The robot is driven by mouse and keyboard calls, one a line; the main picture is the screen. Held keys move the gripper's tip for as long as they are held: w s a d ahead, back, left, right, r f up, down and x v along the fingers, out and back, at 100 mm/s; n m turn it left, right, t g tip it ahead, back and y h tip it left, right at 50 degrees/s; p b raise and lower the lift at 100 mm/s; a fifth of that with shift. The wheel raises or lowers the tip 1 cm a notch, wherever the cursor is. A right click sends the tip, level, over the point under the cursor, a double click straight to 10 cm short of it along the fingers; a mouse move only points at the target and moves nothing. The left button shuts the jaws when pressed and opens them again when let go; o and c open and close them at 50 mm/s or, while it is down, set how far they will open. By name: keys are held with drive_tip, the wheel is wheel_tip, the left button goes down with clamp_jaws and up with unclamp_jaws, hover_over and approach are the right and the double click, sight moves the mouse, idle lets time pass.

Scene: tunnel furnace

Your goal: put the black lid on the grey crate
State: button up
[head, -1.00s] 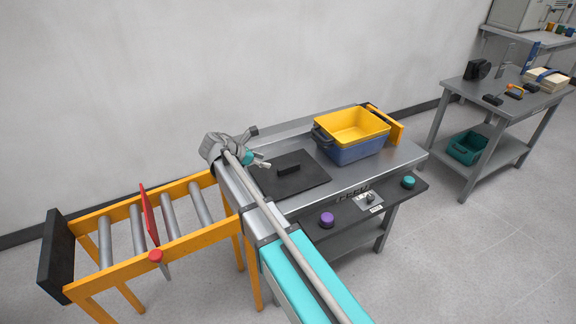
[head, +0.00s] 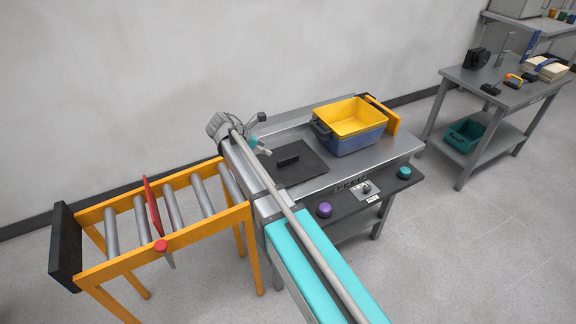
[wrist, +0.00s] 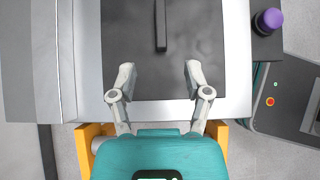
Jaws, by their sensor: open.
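The black lid (head: 306,170) lies flat on the grey metal table, with a raised bar handle (head: 288,160) on top. In the wrist view the lid (wrist: 200,40) fills the upper middle, its handle (wrist: 160,25) running up and down the picture. My gripper (wrist: 160,76) is open and empty over the lid's near edge, short of the handle. In the head view my gripper (head: 265,136) is at the lid's left corner. A blue-grey crate (head: 352,144) with a yellow inside stands upright and open on the table, right of the lid. No plain grey crate shows.
A yellow roller frame (head: 205,239) with a red flap (head: 153,206) stands left of the table. A front panel carries a purple knob (head: 325,210) and a teal knob (head: 404,173). A yellow bar stands behind the crate. A second table (head: 490,98) holds tools.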

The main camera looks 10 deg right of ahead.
sight(285, 158)
drive_tip(key=shift+b+x, duration=2.7)
drive_tip(key=shift+x, duration=1.3)
drive_tip(key=shift+f, duration=0.1)
drive_tip(key=shift+b+x, duration=1.85)
drive_tip(key=shift+x, duration=0.7)
drive_tip(key=shift+s, duration=0.1)
clamp_jaws()
